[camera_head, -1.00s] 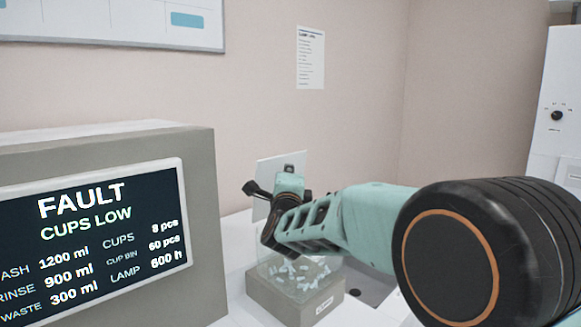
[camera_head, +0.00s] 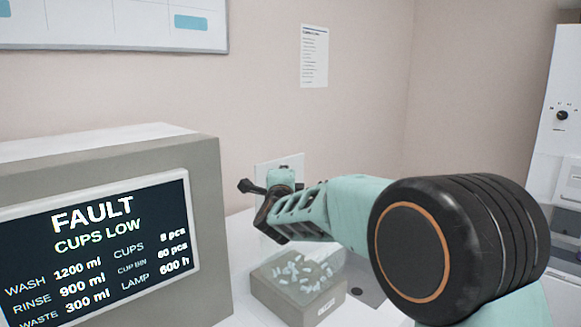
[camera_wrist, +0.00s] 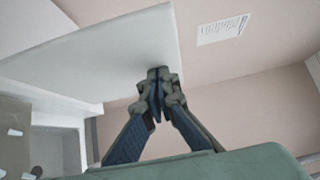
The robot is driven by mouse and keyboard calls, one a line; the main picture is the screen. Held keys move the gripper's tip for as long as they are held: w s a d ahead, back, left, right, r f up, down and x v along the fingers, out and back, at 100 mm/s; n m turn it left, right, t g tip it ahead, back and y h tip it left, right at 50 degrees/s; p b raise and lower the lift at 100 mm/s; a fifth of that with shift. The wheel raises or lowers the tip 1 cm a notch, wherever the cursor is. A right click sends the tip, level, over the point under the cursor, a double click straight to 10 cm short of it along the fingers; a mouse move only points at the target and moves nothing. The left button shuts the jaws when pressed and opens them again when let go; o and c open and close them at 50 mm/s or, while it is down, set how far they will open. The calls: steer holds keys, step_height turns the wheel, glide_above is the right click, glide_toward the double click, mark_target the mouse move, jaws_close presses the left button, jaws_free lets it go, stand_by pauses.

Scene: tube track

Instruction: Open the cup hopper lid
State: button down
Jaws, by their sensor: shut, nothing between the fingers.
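The cup hopper is a grey-beige box (camera_head: 300,302) on the counter in the head view, holding many small white cups (camera_head: 305,272). Its lid, a thin pale panel (camera_head: 266,168), stands raised, roughly upright, at the hopper's back in the head view. In the wrist view the lid (camera_wrist: 95,58) is a large tilted white sheet filling the upper left. My gripper (camera_head: 262,196) is above the hopper in front of the lid and partly hides it.
A machine with a fault screen (camera_head: 105,245) reading CUPS LOW stands close on the left. A wall lies behind, with a paper notice (camera_head: 314,56). A white cabinet (camera_head: 560,150) stands at the right. Some counter beside the hopper is clear.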

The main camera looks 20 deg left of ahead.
steer(key=a+p, duration=0.1)
steer(key=w+a, duration=0.1)
steer(key=shift+w+a+r+n+g+p, duration=0.15)
steer(key=shift+w+a+n+g+p, duration=0.15)
steer(key=shift+a+p, duration=0.05)
steer(key=shift+d, duration=0.15)
